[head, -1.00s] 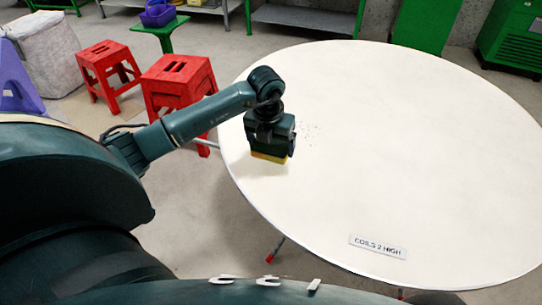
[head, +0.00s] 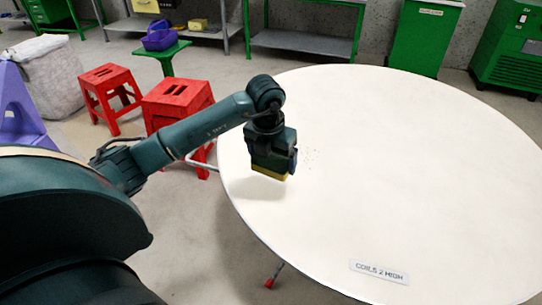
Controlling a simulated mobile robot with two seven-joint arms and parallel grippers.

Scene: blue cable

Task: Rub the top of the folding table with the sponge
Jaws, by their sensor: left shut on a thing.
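The folding table (head: 400,180) has a round, cream-white top that fills the right part of the head view. My left gripper (head: 271,165) points down over the table's left side and is shut on the sponge (head: 268,174). Only a yellow lower strip of the sponge shows beneath the jaws. A shadow lies on the top just below and left of it; I cannot tell whether the sponge touches the surface. My right gripper is not in view.
A label plate (head: 379,272) reading "COILS 2 HIGH" lies near the table's front edge. Two red stools (head: 178,100) stand left of the table, behind my left arm. A green stool (head: 162,50) holds a purple basket (head: 160,37). Green cabinets (head: 425,35) stand behind the table.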

